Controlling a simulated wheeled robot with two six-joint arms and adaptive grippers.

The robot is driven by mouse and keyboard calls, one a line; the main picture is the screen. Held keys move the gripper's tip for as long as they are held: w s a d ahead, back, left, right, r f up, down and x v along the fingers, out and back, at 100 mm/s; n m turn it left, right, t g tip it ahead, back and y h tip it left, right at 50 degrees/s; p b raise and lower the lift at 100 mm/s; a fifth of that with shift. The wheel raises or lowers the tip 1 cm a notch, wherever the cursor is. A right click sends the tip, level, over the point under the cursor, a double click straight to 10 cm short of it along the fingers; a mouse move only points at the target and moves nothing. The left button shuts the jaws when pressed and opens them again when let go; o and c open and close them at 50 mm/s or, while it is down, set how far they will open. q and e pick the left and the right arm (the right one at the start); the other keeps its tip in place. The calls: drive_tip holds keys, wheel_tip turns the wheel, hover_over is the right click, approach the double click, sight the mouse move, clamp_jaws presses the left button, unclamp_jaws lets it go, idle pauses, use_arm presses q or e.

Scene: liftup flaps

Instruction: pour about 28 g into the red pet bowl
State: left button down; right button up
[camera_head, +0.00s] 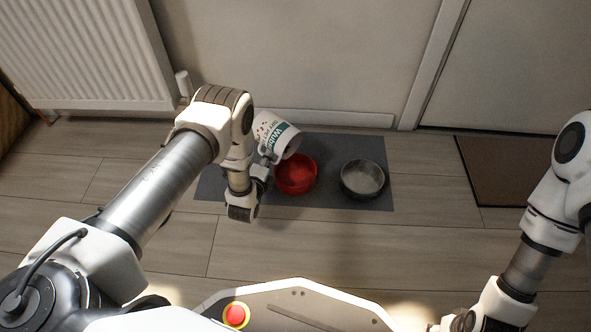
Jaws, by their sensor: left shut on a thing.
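The red pet bowl (296,182) sits on a grey mat (345,146) on the floor. A white container with a green label and printed text (277,134) is tilted over the far left side of the bowl, its lower right end near the rim. My left gripper (264,168) is shut on this container, at the left of the bowl. Its fingers are partly hidden by my wrist. I cannot make out any contents flowing or lying in the bowl. My right arm (540,225) is at the right edge; its gripper is not clearly seen.
A metal bowl (362,179) with a dark rim stands right of the red bowl on the same mat. A white radiator (90,50) is on the wall at the left. A brown doormat (500,170) lies before the door. The wooden floor in front is clear.

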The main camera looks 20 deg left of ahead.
use_arm(q)
drive_tip(key=shift+a+f+m+t, duration=0.15)
drive_tip(key=shift+f+m+t, duration=0.15)
drive_tip(key=shift+m+t, duration=0.35)
idle(2.3)
